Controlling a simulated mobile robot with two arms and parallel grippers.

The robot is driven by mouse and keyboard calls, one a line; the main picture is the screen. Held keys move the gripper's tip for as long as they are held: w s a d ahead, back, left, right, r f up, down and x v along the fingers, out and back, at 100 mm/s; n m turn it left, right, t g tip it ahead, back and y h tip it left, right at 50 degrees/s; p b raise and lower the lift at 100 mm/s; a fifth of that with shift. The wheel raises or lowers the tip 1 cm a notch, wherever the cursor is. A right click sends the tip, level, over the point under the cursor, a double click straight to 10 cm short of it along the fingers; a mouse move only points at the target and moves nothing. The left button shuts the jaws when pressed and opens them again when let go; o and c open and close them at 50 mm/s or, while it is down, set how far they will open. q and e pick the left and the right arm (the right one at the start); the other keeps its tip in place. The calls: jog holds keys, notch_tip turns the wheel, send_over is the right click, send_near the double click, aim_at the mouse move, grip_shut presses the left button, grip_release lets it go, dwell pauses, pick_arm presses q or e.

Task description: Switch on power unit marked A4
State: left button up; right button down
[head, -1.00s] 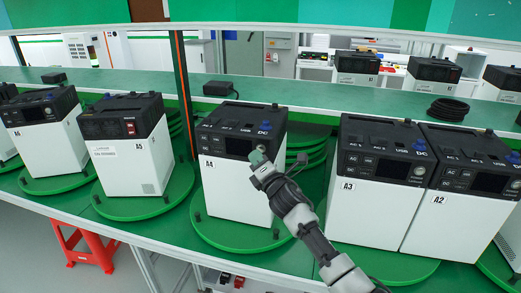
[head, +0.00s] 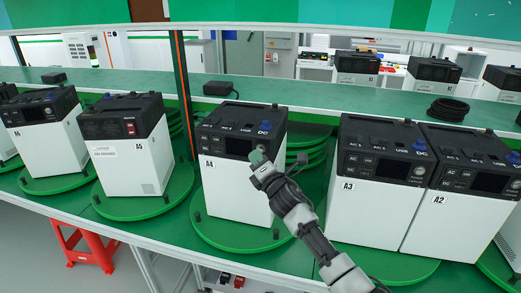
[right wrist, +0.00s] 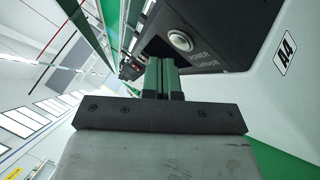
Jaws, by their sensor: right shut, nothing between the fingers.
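The power unit marked A4 (head: 233,180) is a white box with a black top, standing on a round green turntable (head: 215,237) in the middle of the head view. My right gripper (head: 257,158) is shut and empty at the upper right of its front, over part of the black panel. In the right wrist view the shut green fingers (right wrist: 162,78) point toward the panel, just below a round silver power button (right wrist: 180,40). The A4 label (right wrist: 285,53) shows at the right. I cannot tell whether the fingertips touch the panel. My left gripper is not in view.
Units A3 (head: 370,210) and A2 (head: 452,215) stand close on the right. Unit A5 (head: 128,160) stands on its own turntable to the left, with another unit (head: 48,150) beyond it. A coiled black cable (head: 447,109) lies on the shelf behind.

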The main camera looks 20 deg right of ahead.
jog(key=shift+w+d, duration=0.1)
jog(key=shift+w, duration=0.05)
jog(key=shift+w+d, duration=0.2)
jog(key=shift+w+d+b, duration=0.15)
jog(key=shift+w+b, duration=0.15)
jog(key=shift+b, duration=0.1)
dwell(0.5)
jog(key=shift+s, duration=0.15)
jog(key=shift+s+a, duration=0.4)
jog(key=shift+s, duration=0.1)
jog(key=shift+a+p, duration=0.1)
jog(key=shift+p, duration=0.2)
jog(key=s+a, duration=0.1)
jog(key=s+p, duration=0.1)
jog(key=s+a, duration=0.1)
jog(key=s, duration=0.1)
jog(key=shift+s+a, duration=0.1)
jog(key=shift+a, duration=0.2)
